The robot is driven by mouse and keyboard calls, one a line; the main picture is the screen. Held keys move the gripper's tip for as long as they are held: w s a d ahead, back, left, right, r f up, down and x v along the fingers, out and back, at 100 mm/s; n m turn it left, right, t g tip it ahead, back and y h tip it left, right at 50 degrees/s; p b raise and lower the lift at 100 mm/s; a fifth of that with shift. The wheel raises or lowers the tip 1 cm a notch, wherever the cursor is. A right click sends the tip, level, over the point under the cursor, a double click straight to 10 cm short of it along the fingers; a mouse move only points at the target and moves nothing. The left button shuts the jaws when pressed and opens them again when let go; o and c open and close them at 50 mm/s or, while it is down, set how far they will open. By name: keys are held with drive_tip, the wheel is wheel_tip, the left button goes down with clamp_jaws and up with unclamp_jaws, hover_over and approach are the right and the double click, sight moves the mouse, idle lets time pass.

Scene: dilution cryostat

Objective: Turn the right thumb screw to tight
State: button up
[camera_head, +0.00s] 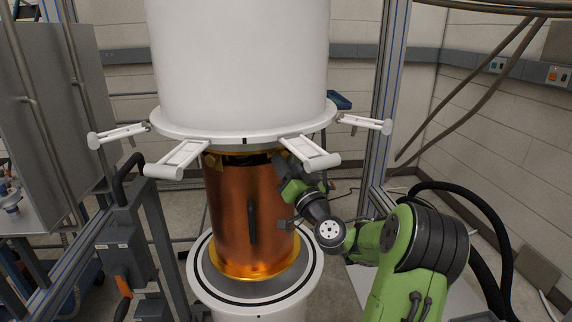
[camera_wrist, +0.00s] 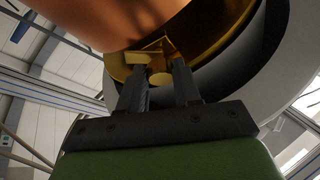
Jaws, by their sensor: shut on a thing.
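My gripper (camera_head: 281,163) reaches up beneath the white flange, at the upper right of the copper cylinder (camera_head: 235,205). In the wrist view my gripper's two dark fingers (camera_wrist: 162,68) are close around a small gold part, which I take to be the right thumb screw (camera_wrist: 160,79). Its round gold face shows between the fingers, under the gold rim. The jaws are shut on it. In the head view my gripper and the flange's shadow hide this screw. How far it is turned cannot be seen.
The white vessel's flange (camera_head: 240,139) hangs just above my gripper, with white swing arms (camera_head: 310,152) sticking out. A white ringed can (camera_head: 205,285) stands below the copper cylinder. A metal frame post (camera_head: 385,90) rises at the right.

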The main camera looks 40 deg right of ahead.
drive_tip(key=o, duration=1.1)
drive_tip(key=shift+c, duration=0.2)
drive_tip(key=b+v, duration=0.9)
drive_tip(key=v, duration=0.6)
drive_tip(key=shift+s, duration=0.4)
